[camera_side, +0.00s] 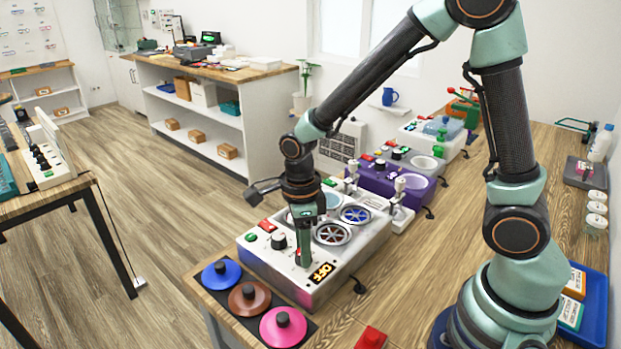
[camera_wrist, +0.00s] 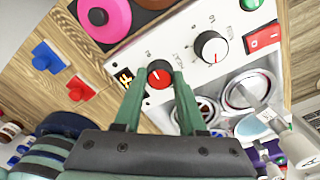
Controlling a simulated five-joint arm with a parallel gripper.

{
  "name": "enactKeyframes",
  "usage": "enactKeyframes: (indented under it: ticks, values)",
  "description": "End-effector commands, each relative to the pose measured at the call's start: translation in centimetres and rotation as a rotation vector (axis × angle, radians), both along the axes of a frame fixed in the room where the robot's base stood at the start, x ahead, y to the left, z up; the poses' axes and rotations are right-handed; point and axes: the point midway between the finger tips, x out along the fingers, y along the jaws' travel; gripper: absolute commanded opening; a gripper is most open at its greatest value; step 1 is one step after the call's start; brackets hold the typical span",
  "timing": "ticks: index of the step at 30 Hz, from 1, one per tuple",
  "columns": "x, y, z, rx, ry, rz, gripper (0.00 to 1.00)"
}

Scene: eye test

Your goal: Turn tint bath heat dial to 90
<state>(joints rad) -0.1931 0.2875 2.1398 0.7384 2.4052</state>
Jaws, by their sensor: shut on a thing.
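The tint bath (camera_side: 345,262) is a white box with a control panel, round wells and a display reading OFF (camera_side: 321,273). My gripper (camera_side: 303,262) reaches straight down onto its panel beside that display. In the wrist view my gripper (camera_wrist: 160,82) has its two green fingers shut on either side of a round red-topped dial (camera_wrist: 159,74) with a pale pointer mark. Small print around it is hard to read.
A red switch (camera_wrist: 263,38) and a green button (camera_wrist: 250,4) share the panel. Blue (camera_side: 221,271), brown and pink (camera_side: 283,325) knobbed lids lie in front. A purple machine (camera_side: 393,182) stands behind. A red block (camera_side: 371,338) lies on the wooden bench near my base.

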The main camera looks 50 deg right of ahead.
Motion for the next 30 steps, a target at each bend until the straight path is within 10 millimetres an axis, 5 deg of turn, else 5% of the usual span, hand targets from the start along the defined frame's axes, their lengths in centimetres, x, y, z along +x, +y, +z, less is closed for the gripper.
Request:
enactKeyframes:
  ticks: [4,5,7,20,30]
  values:
    - [0.0,-0.2,-0.1,0.0,0.0,-0.007,0.0]
    - [0.0,-0.2,-0.1,0.0,0.0,-0.007,0.48]
    - [0.0,-0.2,-0.1,0.0,0.0,-0.006,0.7]
    - [0.1,0.0,0.8,0.001,-0.004,-0.001,0.7]
    - [0.3,0.0,7.2,0.002,-0.008,-0.002,0.7]
